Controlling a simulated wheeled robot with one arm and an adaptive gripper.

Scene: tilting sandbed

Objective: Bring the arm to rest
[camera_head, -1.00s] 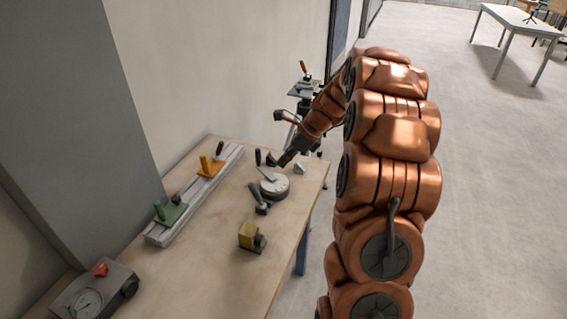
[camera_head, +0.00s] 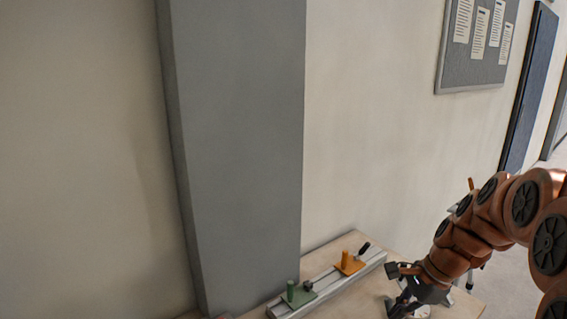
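My copper-coloured arm (camera_head: 465,240) enters from the right edge and bends down to the table. My dark gripper (camera_head: 398,303) points down and left, low in the picture, over or beside a round light disc (camera_head: 422,311) on the table. The disc is mostly cut off and partly hidden. The fingers are small and dark, so I cannot tell whether they are open or shut, or whether they touch anything.
A grey rail (camera_head: 325,287) with a green slider (camera_head: 298,295) and an orange slider (camera_head: 350,262) lies on the wooden table (camera_head: 378,243). A grey pillar (camera_head: 240,140) and a pale wall stand behind it. A notice board (camera_head: 478,62) hangs on the wall.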

